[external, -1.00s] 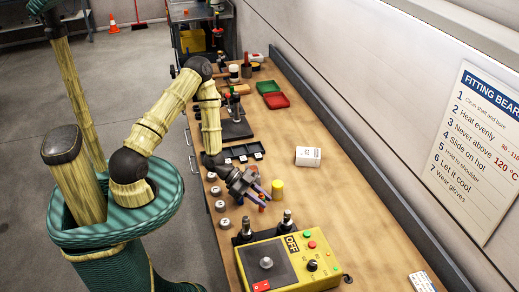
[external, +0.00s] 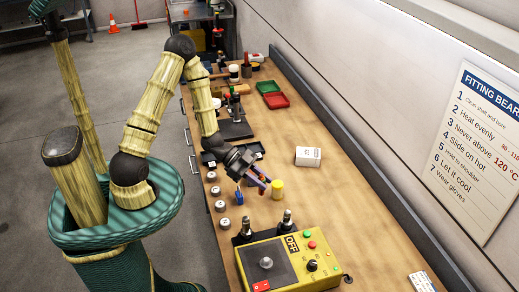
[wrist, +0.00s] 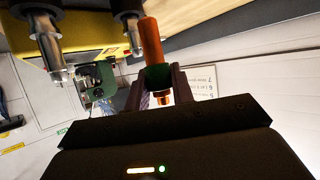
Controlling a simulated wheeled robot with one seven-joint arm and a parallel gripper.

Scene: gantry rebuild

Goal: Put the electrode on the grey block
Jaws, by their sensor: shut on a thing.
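My gripper (external: 262,182) is above the bench, left of the yellow cylinder. In the wrist view its fingers (wrist: 158,86) are shut on the electrode (wrist: 151,42), an orange copper-coloured rod with a dark green band and a narrower tip. In the external view the electrode is small and partly hidden by the fingers. I cannot pick out a grey block for certain. A dark grey plate (external: 255,266) with a round metal knob lies on the yellow machine (external: 300,275).
Two metal posts (external: 287,217) stand behind the yellow machine. Near the gripper are a yellow cylinder (external: 277,190), a small blue piece (external: 239,197) and several grey round caps (external: 220,206) along the left edge. A white box (external: 308,156) stands farther right. The bench's right side is mostly clear.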

